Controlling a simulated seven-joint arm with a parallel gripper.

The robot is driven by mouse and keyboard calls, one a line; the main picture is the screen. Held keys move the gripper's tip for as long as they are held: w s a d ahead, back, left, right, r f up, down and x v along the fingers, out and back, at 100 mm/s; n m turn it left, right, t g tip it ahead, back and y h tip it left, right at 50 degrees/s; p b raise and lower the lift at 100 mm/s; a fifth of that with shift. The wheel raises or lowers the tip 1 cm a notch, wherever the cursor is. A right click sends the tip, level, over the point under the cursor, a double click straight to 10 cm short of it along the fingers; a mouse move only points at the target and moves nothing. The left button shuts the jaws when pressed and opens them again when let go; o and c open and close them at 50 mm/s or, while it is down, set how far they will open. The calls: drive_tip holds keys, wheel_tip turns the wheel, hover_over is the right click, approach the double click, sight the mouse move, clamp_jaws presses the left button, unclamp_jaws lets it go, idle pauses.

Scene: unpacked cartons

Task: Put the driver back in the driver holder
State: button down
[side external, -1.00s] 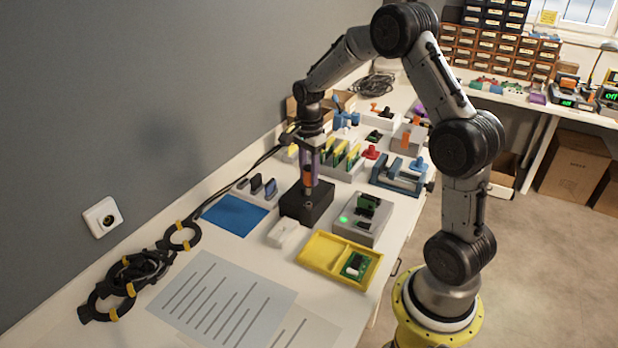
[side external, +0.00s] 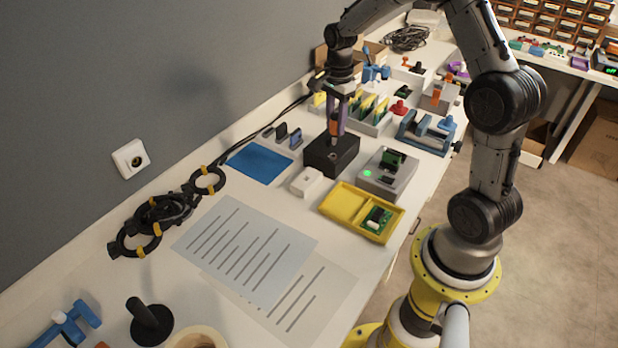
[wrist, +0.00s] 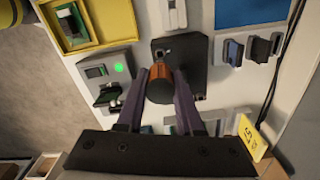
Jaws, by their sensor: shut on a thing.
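The driver, with an orange handle (side external: 334,125) and a dark end, stands roughly upright at the black block-shaped driver holder (side external: 345,159). My gripper (side external: 337,117) has purple fingers shut on the handle, over the holder's top. In the wrist view, the orange handle (wrist: 160,73) sits between the two fingertips (wrist: 162,80), in front of the black holder (wrist: 193,66). The handle and fingers hide part of the holder's top. I cannot tell how far the driver's lower end is in the holder.
A grey box with a green light (side external: 388,178), a yellow tray (side external: 345,203) and a small white block (side external: 305,182) stand near the holder. A blue mat (side external: 258,163) and several dark upright pieces (side external: 283,133) lie left. Card slots (side external: 370,122) stand behind.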

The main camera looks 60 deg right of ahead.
idle(0.4)
drive_tip(key=w+a+f, duration=0.3)
drive_tip(key=a+f, duration=0.4)
drive_tip(key=shift+w+a, duration=0.3)
drive_tip(key=shift+w, duration=0.1)
drive_tip(key=shift+f, duration=0.8)
drive_tip(key=shift+f, duration=0.4)
drive_tip(key=shift+f, duration=0.75)
drive_tip(key=shift+c, duration=2.3)
unclamp_jaws()
